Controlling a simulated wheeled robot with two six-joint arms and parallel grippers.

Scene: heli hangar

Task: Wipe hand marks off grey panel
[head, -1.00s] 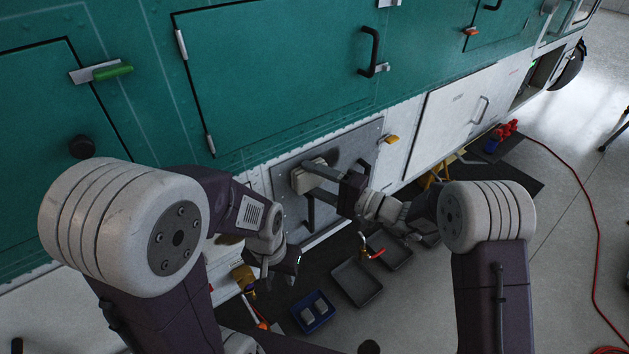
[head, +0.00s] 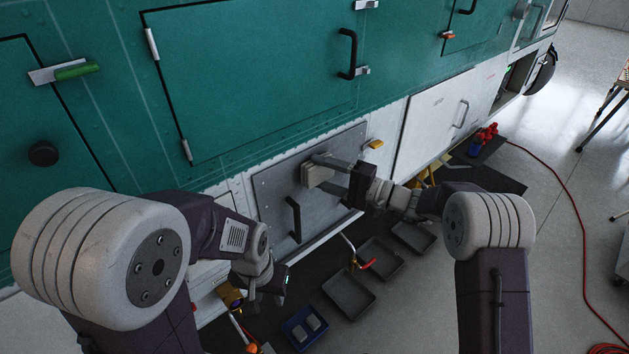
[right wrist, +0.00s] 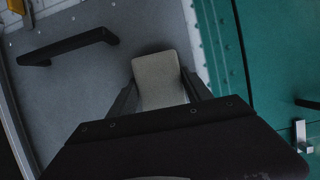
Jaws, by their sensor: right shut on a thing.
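The grey panel (head: 270,188) is set low in the helicopter's side, with a black bar handle (head: 295,218) on it. My right gripper (head: 328,175) is shut on a pale block-shaped wiping pad (head: 313,174), which is at the panel's upper right part. The pad also shows between the fingers in the right wrist view (right wrist: 157,80), over the grey panel (right wrist: 95,85). Whether its face touches the panel cannot be told. No clear hand marks show on the visible panel. My left gripper (head: 266,298) hangs below the panel's left side, and its jaws are too unclear to judge.
Dark trays (head: 348,292) and a blue tray (head: 305,328) with small blocks lie on the dark floor mat below. A red-handled tool (head: 362,263) is near the trays. A white panel (head: 432,125) is to the right. A red hose (head: 575,200) crosses the floor.

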